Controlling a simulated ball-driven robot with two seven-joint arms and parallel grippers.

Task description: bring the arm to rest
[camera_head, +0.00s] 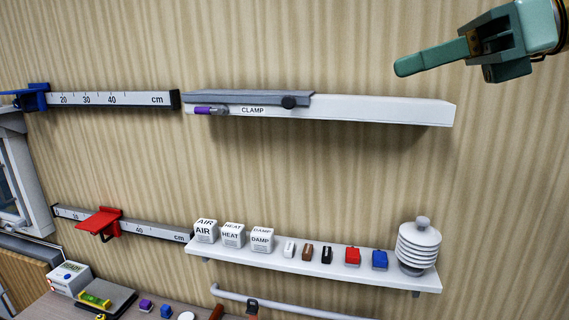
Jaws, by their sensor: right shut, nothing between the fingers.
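My right gripper (432,60) is at the upper right, in front of the wall and above the right end of the upper shelf. Its green fingers point left and are shut, with nothing held. It is apart from the shelf and everything on it. My left gripper does not show.
The white upper shelf (380,110) is marked CLAMP and bears a grey bar (245,97) and a purple item (208,110). The lower shelf (340,270) bears white labelled cubes, small coloured blocks and a ribbed white sensor shield (418,245). Rails with a blue slider (38,97) and red slider (100,221) are left.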

